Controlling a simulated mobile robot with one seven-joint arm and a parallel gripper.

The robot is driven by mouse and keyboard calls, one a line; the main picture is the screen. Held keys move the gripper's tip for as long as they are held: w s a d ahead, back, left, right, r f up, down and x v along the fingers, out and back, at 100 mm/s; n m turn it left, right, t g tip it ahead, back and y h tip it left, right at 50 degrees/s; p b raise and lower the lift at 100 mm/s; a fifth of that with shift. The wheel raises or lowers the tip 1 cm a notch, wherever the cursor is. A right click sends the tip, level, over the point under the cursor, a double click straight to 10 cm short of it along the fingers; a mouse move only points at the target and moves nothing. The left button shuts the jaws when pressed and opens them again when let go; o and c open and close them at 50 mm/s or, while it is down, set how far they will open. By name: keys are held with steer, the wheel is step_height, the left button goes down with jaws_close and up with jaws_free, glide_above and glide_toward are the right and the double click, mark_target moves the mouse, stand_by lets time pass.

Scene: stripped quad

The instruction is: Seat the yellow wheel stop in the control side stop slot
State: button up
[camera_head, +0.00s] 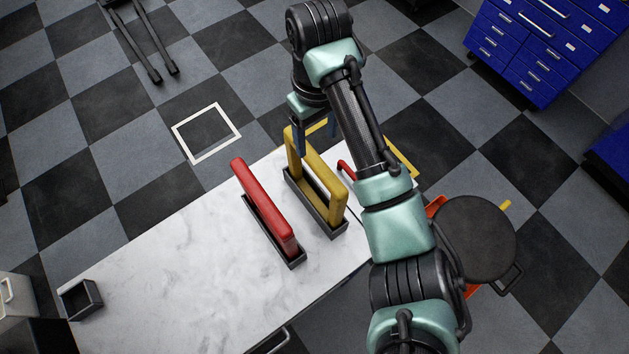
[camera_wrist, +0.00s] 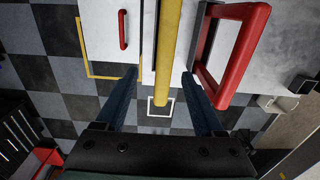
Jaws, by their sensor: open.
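The yellow wheel stop (camera_head: 322,174) is an upright arched bar. It stands in a dark narrow slot holder (camera_head: 312,208) near the table's right end; whether it is fully down in it I cannot tell. My gripper (camera_head: 316,136) is open at the far end of the yellow bar. In the wrist view the yellow wheel stop (camera_wrist: 167,45) runs between the spread blue fingers of my gripper (camera_wrist: 160,76), with a gap on both sides. No label shows which slot is the control side one.
A red wheel stop (camera_head: 262,203) stands in another dark holder (camera_head: 291,262) to the left. A small dark open box (camera_head: 82,299) sits at the marble table's (camera_head: 190,270) left end. A red handle (camera_head: 346,169) and a round dark stool (camera_head: 476,238) are partly behind my arm.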

mark_target(315, 158)
steer(key=shift+w+f, duration=0.1)
steer(key=shift+f, duration=0.25)
steer(key=shift+f+p, duration=0.1)
steer(key=shift+p, duration=0.2)
steer(key=f+p, duration=0.1)
steer(key=f, duration=0.1)
steer(key=s+f+p, duration=0.1)
steer(key=f, duration=0.1)
steer(key=shift+s+a+f, duration=0.1)
steer(key=shift+a, duration=0.1)
steer(key=shift+f, duration=0.3)
steer(key=shift+c, duration=0.7)
jaws_close()
steer(key=shift+r, duration=0.2)
